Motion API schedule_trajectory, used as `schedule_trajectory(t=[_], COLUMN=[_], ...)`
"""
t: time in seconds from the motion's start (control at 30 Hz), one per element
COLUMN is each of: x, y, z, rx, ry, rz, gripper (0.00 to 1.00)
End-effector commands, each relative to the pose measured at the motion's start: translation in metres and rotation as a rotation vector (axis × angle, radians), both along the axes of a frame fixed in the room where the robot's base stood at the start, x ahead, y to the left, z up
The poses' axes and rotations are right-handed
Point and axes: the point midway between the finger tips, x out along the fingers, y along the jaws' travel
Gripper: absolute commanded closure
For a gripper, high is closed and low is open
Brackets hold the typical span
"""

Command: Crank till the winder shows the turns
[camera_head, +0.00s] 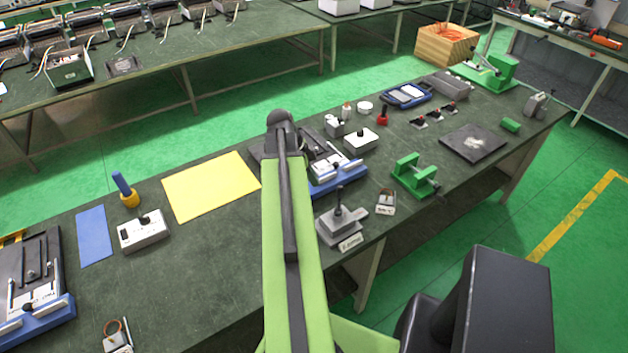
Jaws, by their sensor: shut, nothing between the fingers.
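A green bracket-like fixture with two uprights (415,178) stands on the dark bench right of centre; it may be the winder, but I cannot make out a crank on it. A small box with a pale label (385,202) sits to its left, too small to read. Another green device (495,72) stands at the far right end, beside a wooden box with orange wire (446,45). My green arm rises through the middle of the view and hides part of the bench. My gripper's fingers do not show.
A grey block with an upright post (340,220) stands near the front edge, right of my arm. A blue-based fixture (338,175) is behind it. A yellow sheet (212,187), a blue sheet (94,236) and a white switch box (143,230) lie left. Bare bench (215,270) shows left of my arm.

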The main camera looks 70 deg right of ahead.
Motion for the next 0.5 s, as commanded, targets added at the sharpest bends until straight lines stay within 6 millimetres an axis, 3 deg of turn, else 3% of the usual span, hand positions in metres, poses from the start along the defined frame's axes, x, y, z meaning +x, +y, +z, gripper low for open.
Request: schedule_trajectory(t=[0.03, 0.2, 0.3, 0.5], x=[-0.004, -0.016, -0.032, -0.048], y=[-0.002, -0.008, -0.016, -0.025], z=[-0.023, -0.056, -0.045, -0.044], rx=[0.000, 0.001, 0.001, 0.000], ry=[0.000, 0.000, 0.001, 0.000], rz=[-0.001, 0.000, -0.003, 0.001], gripper=[1.00, 1.00, 1.00, 1.00])
